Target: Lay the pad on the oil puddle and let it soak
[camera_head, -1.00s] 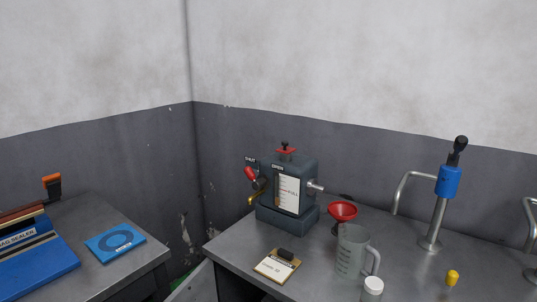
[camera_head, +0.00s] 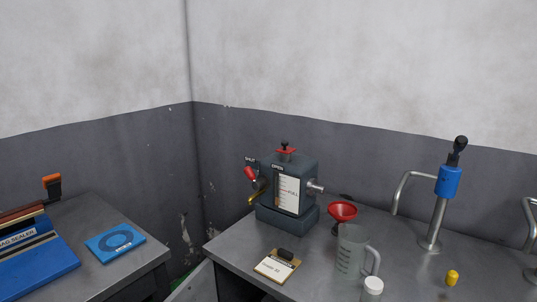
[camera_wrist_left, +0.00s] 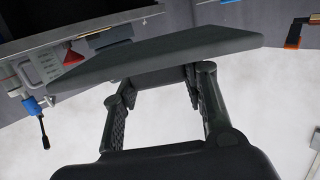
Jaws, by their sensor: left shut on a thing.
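My left gripper (camera_wrist_left: 160,82) shows only in the left wrist view, where it is shut on a flat dark grey slab, which looks like the pad (camera_wrist_left: 165,52). The slab spans most of the width of that view, and the gripper's fingers run to its underside. The head view shows neither my grippers nor the pad. I cannot make out an oil puddle in either view; a small dark patch behind the red funnel is too small to identify. My right gripper is in neither view.
On the right bench (camera_head: 320,268) stand a dark reservoir unit (camera_head: 267,215), a red funnel (camera_head: 342,211), a clear jug (camera_head: 350,252), a clipboard (camera_head: 272,267), a blue-topped pump (camera_head: 447,182) and a yellow cap (camera_head: 452,278). A blue packet (camera_head: 115,243) lies on the left bench.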

